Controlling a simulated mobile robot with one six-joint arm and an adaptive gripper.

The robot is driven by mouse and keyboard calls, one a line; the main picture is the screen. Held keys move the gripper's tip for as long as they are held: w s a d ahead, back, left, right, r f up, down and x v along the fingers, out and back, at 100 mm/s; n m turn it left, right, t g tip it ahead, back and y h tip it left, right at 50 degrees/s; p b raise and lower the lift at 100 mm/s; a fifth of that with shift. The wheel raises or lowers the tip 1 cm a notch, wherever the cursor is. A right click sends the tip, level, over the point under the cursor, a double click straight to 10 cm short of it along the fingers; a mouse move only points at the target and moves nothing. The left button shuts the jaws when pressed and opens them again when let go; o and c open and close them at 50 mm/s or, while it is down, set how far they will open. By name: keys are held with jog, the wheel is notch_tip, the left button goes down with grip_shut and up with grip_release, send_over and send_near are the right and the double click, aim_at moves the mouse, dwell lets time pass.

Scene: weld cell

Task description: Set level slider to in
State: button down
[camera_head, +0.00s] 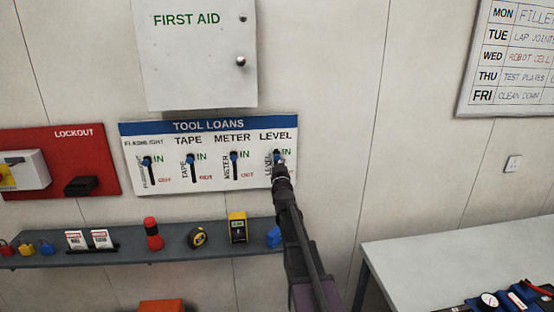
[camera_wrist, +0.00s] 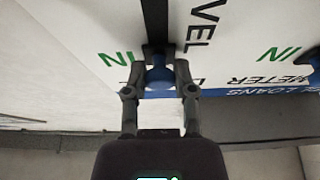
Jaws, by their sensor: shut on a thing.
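The TOOL LOANS board (camera_head: 210,130) hangs on the wall with a row of blue slider knobs in dark vertical slots. The level slider knob (camera_wrist: 160,80) is blue and sits at the IN end of its slot, beside the green IN label; the dark slot (camera_wrist: 155,25) runs away from it. My gripper (camera_head: 279,163) reaches up to the board's right end and hides most of the level slot and its lower label. In the wrist view my gripper's two fingers stand on either side of the knob, shut on it.
The flashlight (camera_head: 147,160), tape (camera_head: 190,159) and meter (camera_head: 234,156) knobs sit near IN. A first aid cabinet (camera_head: 195,60) is above the board. A shelf (camera_head: 130,254) with tools is below it, and a workbench (camera_head: 460,245) stands at right.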

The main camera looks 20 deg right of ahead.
jog(key=shift+w+r+p, duration=0.15)
jog(key=shift+r+p, duration=0.25)
jog(key=shift+r, duration=0.2)
jog(key=shift+c, duration=2.1)
grip_release()
jog(key=shift+f, duration=0.1)
